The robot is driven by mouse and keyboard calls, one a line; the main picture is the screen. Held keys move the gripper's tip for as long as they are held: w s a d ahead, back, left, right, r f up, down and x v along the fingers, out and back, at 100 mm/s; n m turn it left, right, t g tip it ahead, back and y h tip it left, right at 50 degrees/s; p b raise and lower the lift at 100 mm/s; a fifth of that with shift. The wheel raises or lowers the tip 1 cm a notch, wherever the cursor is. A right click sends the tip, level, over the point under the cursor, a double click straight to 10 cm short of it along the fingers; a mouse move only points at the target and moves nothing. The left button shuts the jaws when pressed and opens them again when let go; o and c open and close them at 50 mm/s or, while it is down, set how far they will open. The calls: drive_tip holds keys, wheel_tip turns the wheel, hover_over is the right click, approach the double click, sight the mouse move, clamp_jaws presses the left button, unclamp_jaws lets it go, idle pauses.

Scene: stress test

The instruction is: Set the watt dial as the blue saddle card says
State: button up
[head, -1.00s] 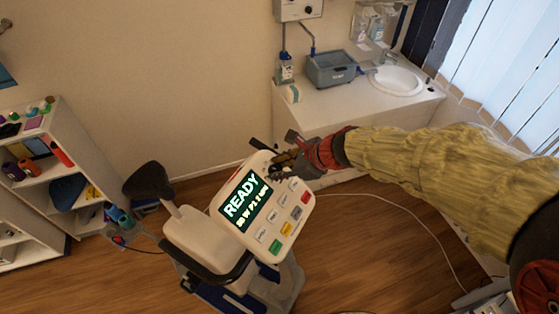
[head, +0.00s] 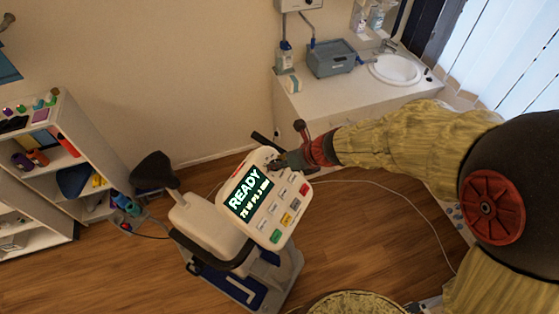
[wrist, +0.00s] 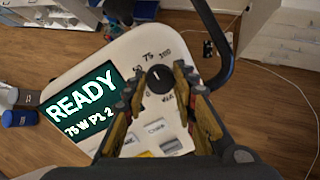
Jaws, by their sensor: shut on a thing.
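The watt dial (wrist: 160,78) is a dark round knob on the cream console (wrist: 95,65) of an exercise bike. Printed numbers, including 75, ring it. My gripper (wrist: 157,86) has its two fingers on either side of the dial and is shut on it. In the head view my gripper (head: 278,163) reaches the console's top edge from the right and hides the dial. The screen (wrist: 83,107) reads READY and 75 W P1 2; the rest of that line is cut off. The dark saddle (head: 152,169) stands left of the console. I cannot make out a blue card on it.
Coloured buttons (head: 285,218) sit on the console below the dial. A dark handlebar (wrist: 226,55) curves close to the right of my gripper. A counter with a sink (head: 395,69) stands behind, shelves (head: 65,160) at the left. A pale cable crosses the floor at the right.

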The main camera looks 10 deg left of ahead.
drive_tip(key=shift+f, duration=0.1)
idle(0.3)
drive_tip(key=o, duration=1.2)
drive_tip(key=shift+c, duration=0.2)
drive_tip(key=shift+d+r, duration=0.25)
drive_tip(key=shift+r, duration=0.25)
drive_tip(key=v, duration=1.1)
drive_tip(key=shift+s, duration=0.1)
